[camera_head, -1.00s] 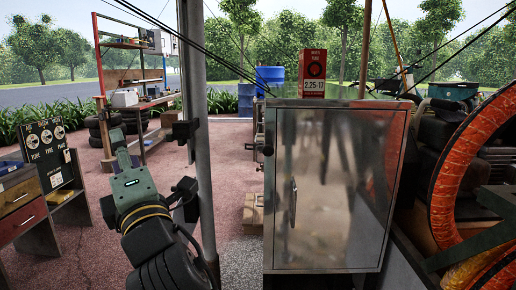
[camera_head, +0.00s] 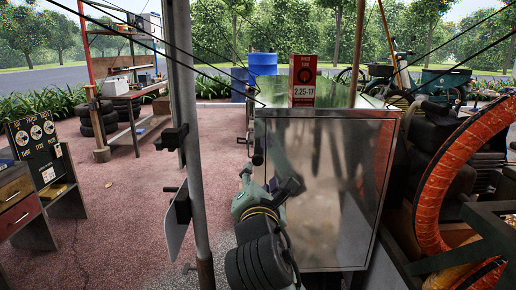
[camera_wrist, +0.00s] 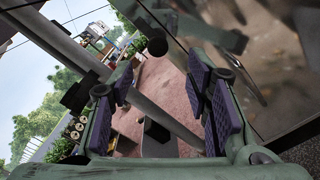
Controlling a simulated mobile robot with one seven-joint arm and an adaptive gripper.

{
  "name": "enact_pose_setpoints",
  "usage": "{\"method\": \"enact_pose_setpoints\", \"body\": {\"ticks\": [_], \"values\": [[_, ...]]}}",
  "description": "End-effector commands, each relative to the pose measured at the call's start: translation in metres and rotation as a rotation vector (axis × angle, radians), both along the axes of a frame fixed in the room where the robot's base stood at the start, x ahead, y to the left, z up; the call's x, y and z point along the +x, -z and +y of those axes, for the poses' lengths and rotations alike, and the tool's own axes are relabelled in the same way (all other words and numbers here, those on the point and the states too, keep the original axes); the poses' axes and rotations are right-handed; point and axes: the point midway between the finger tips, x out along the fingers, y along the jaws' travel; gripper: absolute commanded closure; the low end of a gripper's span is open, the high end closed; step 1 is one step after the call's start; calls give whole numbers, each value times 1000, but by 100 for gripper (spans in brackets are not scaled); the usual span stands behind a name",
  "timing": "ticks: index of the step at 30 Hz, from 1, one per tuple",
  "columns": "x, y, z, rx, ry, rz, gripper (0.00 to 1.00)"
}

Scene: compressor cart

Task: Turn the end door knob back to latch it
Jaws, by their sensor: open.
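The metal cabinet (camera_head: 335,200) stands right of centre in the head view, its front door facing me. A dark round knob (camera_head: 257,160) sticks out at the cabinet's left edge. In the wrist view a dark round knob (camera_wrist: 157,46) shows by the edge of the metal panel, beyond my fingertips and apart from them. Whether it is latched I cannot tell. My gripper (camera_wrist: 162,75) is open, with nothing held between its purple pads. In the head view my arm covers the lower left of the front door and hides its handle; the fingertips are not clear there.
A grey post (camera_head: 185,120) stands left of the cabinet, with a pale plate (camera_head: 178,222) beside it. The post also crosses behind my fingers in the wrist view (camera_wrist: 62,48). A red box (camera_head: 303,82) sits on the cabinet.

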Motion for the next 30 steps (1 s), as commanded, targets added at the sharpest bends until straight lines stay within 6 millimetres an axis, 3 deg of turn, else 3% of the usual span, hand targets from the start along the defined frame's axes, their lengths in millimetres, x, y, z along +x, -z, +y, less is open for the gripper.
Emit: {"method": "enact_pose_setpoints", "body": {"ticks": [6,12,18,30], "values": [[6,-8,2,7,-2,1,56],[50,-3,3,4,-3,-1,56],[77,-3,3,3,-3,-3,56],[86,-1,3,3,-2,-5,56]]}}
